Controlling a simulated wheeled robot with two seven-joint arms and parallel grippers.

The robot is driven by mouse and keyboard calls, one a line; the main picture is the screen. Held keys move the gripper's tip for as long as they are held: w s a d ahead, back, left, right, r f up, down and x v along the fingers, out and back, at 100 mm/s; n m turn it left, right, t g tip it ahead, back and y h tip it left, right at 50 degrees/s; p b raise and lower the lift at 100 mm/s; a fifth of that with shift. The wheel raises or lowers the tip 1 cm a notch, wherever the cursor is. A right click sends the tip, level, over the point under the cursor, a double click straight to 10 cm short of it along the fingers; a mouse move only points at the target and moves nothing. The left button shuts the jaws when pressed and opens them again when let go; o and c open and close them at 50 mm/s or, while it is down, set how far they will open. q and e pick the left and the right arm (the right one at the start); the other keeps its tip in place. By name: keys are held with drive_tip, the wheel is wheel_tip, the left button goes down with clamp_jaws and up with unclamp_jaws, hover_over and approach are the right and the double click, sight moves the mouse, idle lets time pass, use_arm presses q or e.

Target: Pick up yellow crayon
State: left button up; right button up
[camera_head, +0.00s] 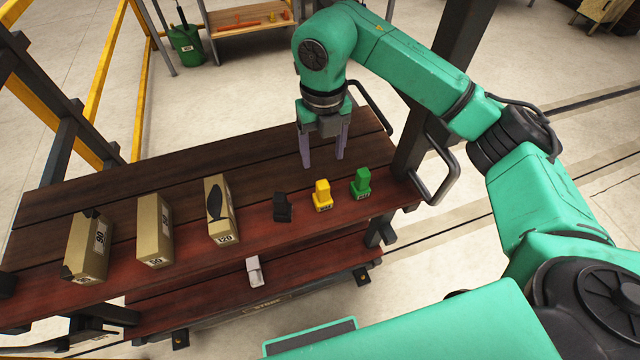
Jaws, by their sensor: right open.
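The yellow crayon (322,195) is a short, blocky yellow piece with a dark label. It stands upright on the wooden table (150,190), between a black piece (282,207) on its left and a green piece (361,183) on its right. My right gripper (323,162) points down above the table, behind the yellow crayon in the picture. Its two fingers are apart with nothing between them, and it does not touch the crayon. My left gripper is not in view.
Several tan boxes (155,230) stand along the table's left half. A dark post (425,110) and a metal handle (447,165) stand at the table's right end. The table's back strip is clear.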

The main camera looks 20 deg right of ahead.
sight(323, 184)
drive_tip(key=shift+s+f+p, duration=0.45)
drive_tip(key=shift+s+f, duration=0.1)
drive_tip(key=shift+f, duration=0.3)
wheel_tip(323, 184, down, 3)
drive_tip(key=shift+w+f+p, duration=0.1)
drive_tip(key=shift+w+p, duration=0.05)
drive_tip(key=shift+p, duration=0.25)
drive_tip(key=f+p, duration=0.1)
drive_tip(key=f, duration=0.1)
drive_tip(key=f+p, duration=0.2)
drive_tip(key=f, duration=0.1)
drive_tip(key=shift+w+f, duration=0.2)
drive_tip(key=shift+f, duration=0.15)
drive_tip(key=c, duration=0.3)
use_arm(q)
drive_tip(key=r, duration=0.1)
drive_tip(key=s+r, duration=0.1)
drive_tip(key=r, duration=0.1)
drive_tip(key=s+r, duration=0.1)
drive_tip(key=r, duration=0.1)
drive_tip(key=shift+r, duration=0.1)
use_arm(e)
clamp_jaws()
